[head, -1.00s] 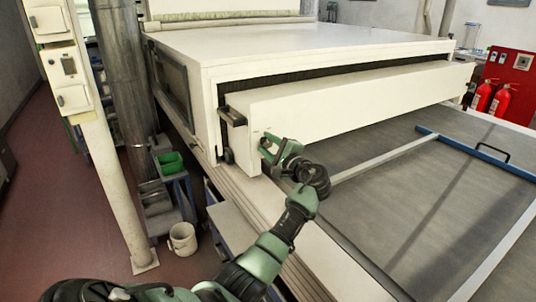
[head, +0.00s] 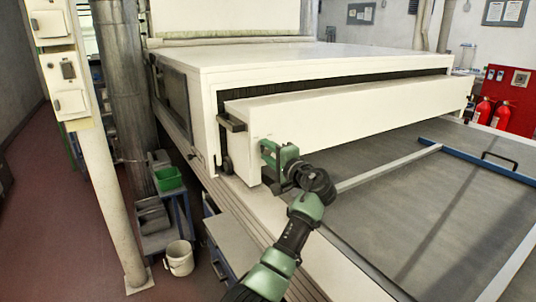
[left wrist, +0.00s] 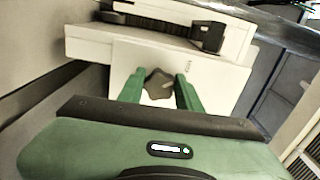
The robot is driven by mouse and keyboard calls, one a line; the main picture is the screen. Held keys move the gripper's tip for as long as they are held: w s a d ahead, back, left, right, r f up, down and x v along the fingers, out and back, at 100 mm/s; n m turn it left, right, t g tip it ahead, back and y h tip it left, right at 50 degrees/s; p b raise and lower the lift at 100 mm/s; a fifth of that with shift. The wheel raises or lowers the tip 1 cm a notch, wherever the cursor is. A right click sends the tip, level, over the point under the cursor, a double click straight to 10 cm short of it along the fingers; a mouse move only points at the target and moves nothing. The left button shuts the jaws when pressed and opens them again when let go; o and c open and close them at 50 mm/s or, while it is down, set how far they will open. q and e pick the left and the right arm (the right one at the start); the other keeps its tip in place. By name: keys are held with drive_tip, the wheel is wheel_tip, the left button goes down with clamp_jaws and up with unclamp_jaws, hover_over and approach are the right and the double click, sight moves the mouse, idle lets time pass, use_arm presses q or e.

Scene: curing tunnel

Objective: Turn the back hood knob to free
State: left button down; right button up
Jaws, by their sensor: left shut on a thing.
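The hood (head: 350,113) is a long white box at the mouth of the tunnel housing. A dark, star-shaped knob (left wrist: 158,84) sits on its white end face in the left wrist view. My left gripper (left wrist: 156,92) has its two green fingers on either side of the knob, shut on it. In the head view my left gripper (head: 270,156) is at the near left end of the hood, and it hides the knob. Any mark for the knob's setting is too small to read. My right gripper is not in view.
A black handle (head: 232,124) sticks out at the hood's left corner. A grey conveyor bed (head: 430,205) with a blue-edged frame (head: 480,163) lies to the right. A pillar (head: 105,180), a green bin (head: 168,179) and a white bucket (head: 179,257) stand at left.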

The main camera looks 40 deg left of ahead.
use_arm(q)
drive_tip(key=shift+f, duration=0.1)
drive_tip(key=c, duration=1)
unclamp_jaws()
drive_tip(key=shift+o, duration=0.2)
drive_tip(key=p+v, duration=0.1)
drive_tip(key=v, duration=0.7)
drive_tip(key=shift+p, duration=0.4)
